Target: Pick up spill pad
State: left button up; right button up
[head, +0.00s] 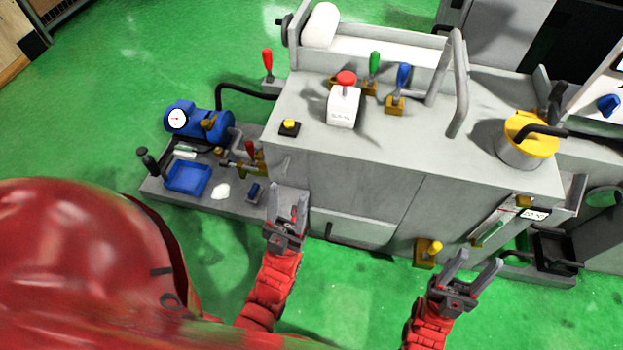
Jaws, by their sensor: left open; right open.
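A small white, irregular flat piece (220,191), which looks like the spill pad, lies on the grey low platform (160,189) at the left of the machine. It lies just right of a blue tray (188,176). My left gripper (287,203) is open and empty, to the right of the white piece and apart from it, in front of the machine's left corner. My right gripper (474,268) is open and empty in front of the machine's right part.
A blue pump with a gauge (199,122) stands behind the tray. The grey machine (370,160) fills the middle. Green floor (120,110) is clear at left.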

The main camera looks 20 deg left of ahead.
aim_at(254, 196)
jog(key=j+z, duration=0.75)
jog(key=j, duration=0.2)
jog(key=k+j+z, duration=0.15)
jog(key=j+z, duration=0.2)
jog(key=k+j+z, duration=0.15)
jog(key=j+z, duration=0.2)
jog(key=j, duration=0.15)
jog(key=k+j+z, duration=0.2)
jog(key=j+z, duration=0.15)
jog(key=k+j, duration=0.45)
jog(key=j, duration=0.2)
jog(key=k+j+z, duration=0.15)
jog(key=k+j, duration=0.3)
jog(key=j, duration=0.2)
jog(key=k+j, duration=0.45)
jog(key=j, duration=0.15)
jog(key=i, duration=0.45)
